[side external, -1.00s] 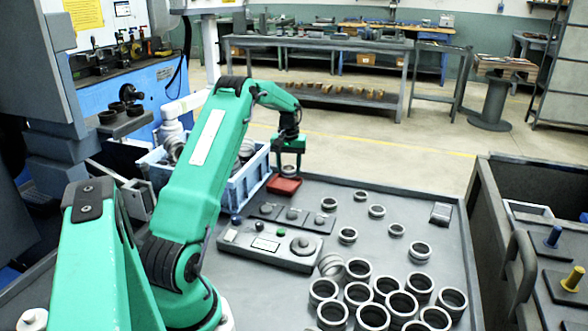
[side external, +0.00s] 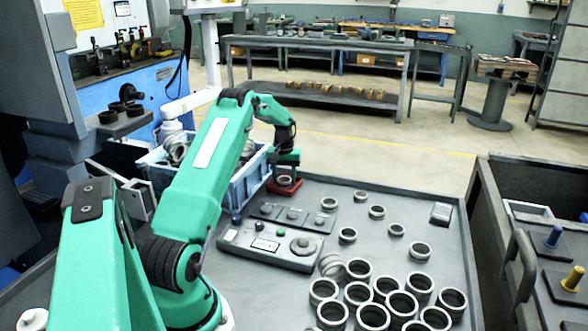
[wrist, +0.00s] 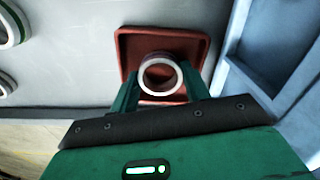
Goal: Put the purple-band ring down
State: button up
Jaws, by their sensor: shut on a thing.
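The purple-band ring (wrist: 160,78) is a short metal ring with a faint purple tint on its rim in the wrist view. My gripper (wrist: 161,82) is shut on it, with one green finger on each side. The ring is over the red tray (wrist: 193,46). In the side view, the ring (side external: 284,181) appears within the outline of the red tray (side external: 272,187), low under my gripper (side external: 285,177). I cannot tell whether its underside touches the tray floor.
A blue crate (side external: 240,187) of rings stands close left of the tray. A control box (side external: 268,247) and a row of small dark plates (side external: 293,215) lie in front. Several loose rings (side external: 358,293) stand on the grey table to the right.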

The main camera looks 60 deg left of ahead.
jog(key=shift+f, duration=0.1)
jog(key=o, duration=0.9)
jog(key=shift+c, duration=0.2)
notch_tip(320, 180, up, 12)
dwell(0.4)
dwell(0.4)
